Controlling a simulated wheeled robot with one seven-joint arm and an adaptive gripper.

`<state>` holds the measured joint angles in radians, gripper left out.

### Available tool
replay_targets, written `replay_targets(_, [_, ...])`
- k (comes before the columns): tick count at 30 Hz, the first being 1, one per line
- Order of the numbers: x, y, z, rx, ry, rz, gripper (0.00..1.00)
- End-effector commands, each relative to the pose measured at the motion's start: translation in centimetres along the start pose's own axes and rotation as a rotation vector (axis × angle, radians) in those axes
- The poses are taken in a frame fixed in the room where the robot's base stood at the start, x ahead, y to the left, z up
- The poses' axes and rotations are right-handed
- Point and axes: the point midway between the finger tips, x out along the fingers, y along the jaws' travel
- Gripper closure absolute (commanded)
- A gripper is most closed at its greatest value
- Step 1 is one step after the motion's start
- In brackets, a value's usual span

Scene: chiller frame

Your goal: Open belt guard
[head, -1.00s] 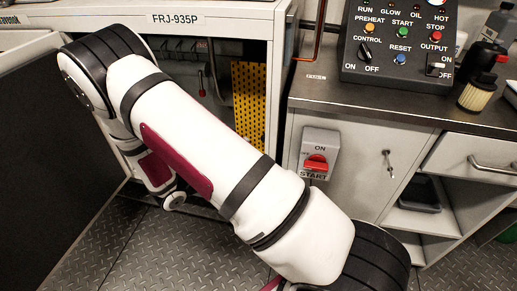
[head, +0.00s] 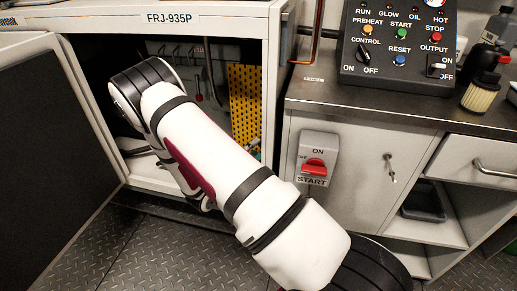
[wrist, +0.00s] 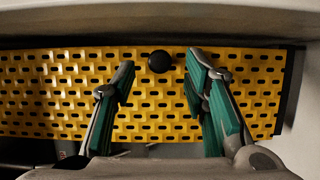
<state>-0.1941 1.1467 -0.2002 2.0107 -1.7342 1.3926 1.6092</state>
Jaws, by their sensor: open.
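The belt guard is a yellow perforated panel (head: 244,105) inside the open cabinet, partly hidden by my arm in the head view. In the wrist view the yellow panel (wrist: 60,95) stretches across most of the picture. A round black knob (wrist: 160,61) shows near its upper edge. My gripper (wrist: 160,75) is open, with its green-padded fingers apart on either side of the knob in the picture. The knob looks free between them, nearer the right finger. I cannot tell how far the fingertips are from the panel.
The cabinet's dark-lined door (head: 50,150) stands open at the left. A control panel (head: 400,45) sits on the counter (head: 330,92) at the right. A red start switch (head: 314,166) is on the cabinet front below. The patterned metal floor (head: 150,250) is open in front.

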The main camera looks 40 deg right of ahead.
Motion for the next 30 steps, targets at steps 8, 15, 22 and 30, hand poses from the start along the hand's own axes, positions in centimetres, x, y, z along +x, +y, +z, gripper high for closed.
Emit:
replay_targets(8, [2.7, -0.1, 0.0, -0.001, -0.001, -0.001, 0.59])
replay_targets(15, [2.9, 0.0, 0.0, -0.001, 0.000, -0.001, 0.59])
replay_targets(22, [2.9, 0.0, 0.0, -0.001, 0.000, -0.001, 0.93])
replay_targets(30, [2.8, 0.0, 0.0, -0.001, -0.002, -0.001, 1.00])
